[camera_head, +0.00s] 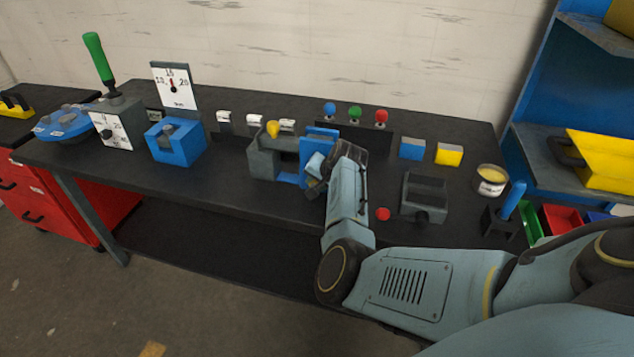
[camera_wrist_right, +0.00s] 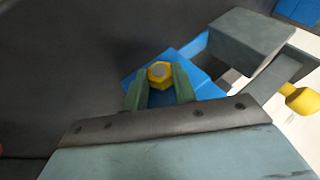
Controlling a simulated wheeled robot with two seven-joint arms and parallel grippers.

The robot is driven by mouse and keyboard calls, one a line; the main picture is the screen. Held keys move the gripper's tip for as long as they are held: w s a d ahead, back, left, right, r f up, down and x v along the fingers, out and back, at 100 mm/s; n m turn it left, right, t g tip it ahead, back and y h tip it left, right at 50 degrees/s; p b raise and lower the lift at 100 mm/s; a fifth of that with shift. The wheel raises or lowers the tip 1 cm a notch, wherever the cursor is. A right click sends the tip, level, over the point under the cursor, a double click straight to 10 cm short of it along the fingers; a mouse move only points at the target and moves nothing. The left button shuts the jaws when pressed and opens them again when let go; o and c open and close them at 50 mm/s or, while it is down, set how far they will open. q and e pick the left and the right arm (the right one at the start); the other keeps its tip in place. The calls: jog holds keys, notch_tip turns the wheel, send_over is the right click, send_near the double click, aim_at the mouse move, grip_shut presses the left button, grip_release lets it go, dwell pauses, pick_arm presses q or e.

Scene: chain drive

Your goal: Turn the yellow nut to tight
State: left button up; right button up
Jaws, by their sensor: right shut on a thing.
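In the right wrist view the yellow nut (camera_wrist_right: 159,70), with a grey round end in its middle, sits over a blue block (camera_wrist_right: 207,90). My right gripper (camera_wrist_right: 160,80) has its two green-grey fingers on either side of the nut and is shut on it. In the head view my right gripper (camera_head: 316,176) is at the blue part (camera_head: 287,178) beside the grey clamp-like fixture (camera_head: 264,163). The nut is hidden there. My left gripper is not in view.
A yellow knob (camera_head: 273,129) stands up from the grey fixture. A dial board (camera_head: 175,87) stands behind a blue block (camera_head: 175,144). Blue, green and red buttons (camera_head: 355,112) line the back. A grey tray-like holder (camera_head: 425,193) and a yellow-topped tin (camera_head: 491,180) are at right.

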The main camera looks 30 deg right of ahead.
jog(key=shift+s+d, duration=0.1)
jog(key=shift+s+f+t+y, duration=0.15)
jog(key=shift+t+y, duration=0.15)
jog(key=shift+t, duration=0.3)
jog(key=shift+d+f+m+t+y, duration=0.15)
jog(key=shift+m+t+y, duration=0.15)
jog(key=shift+t+y, duration=0.2)
jog(key=shift+s+f+t+y+b, duration=0.1)
jog(key=shift+f+t+y+b, duration=0.15)
jog(key=shift+t+y+b, duration=0.4)
jog(key=shift+m+t+y+b, duration=0.25)
jog(key=shift+m+t+b, duration=0.25)
jog(key=shift+t+b, duration=0.5)
jog(key=o, duration=1)
